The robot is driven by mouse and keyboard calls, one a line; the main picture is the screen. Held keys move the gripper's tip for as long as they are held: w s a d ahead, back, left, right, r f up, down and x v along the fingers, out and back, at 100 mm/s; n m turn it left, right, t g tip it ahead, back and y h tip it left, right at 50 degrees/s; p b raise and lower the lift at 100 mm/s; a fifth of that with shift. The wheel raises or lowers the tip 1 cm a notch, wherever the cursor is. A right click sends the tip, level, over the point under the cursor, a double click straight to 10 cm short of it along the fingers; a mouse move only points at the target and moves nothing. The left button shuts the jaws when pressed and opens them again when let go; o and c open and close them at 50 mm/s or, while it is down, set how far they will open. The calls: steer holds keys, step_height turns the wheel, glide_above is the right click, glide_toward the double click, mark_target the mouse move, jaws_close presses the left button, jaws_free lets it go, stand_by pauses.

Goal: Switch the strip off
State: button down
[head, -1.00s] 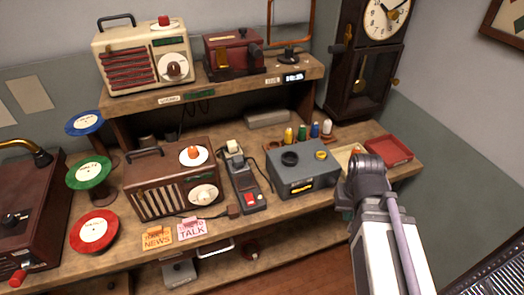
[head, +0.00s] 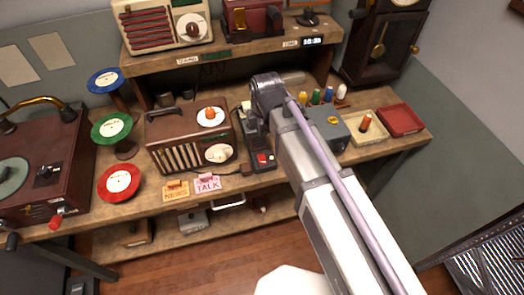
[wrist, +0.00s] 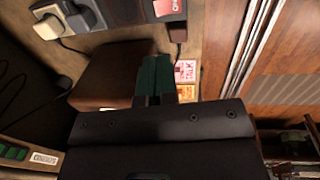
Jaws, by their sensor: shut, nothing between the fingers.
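The dark power strip (head: 256,146) lies on the bench just right of the brown radio (head: 190,138). Its red switch (head: 262,159) is at the near end. In the wrist view the strip (wrist: 122,10) runs along the top edge with plugs (wrist: 52,26) in it, and the red switch (wrist: 167,7) is partly cut off. My gripper's dark green fingers (wrist: 156,64) are shut and empty, apart from the switch in that picture. In the head view my arm hides the fingers and part of the strip. I cannot tell the switch's position.
The brown radio (wrist: 112,74) is close beside the fingers in the wrist view. NEWS (head: 176,190) and TALK (head: 208,183) tags lie at the bench's front edge. The grey box (head: 330,128), partly behind my arm, and a tray (head: 350,132) stand to the right. A shelf is behind.

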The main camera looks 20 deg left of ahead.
mark_target(262, 155)
steer(key=f+b, duration=0.4)
steer(key=w+f+b, duration=0.1)
steer(key=f+b, duration=0.9)
steer(key=shift+w+a, duration=0.2)
steer(key=shift+a, duration=0.2)
steer(key=shift+r, duration=0.1)
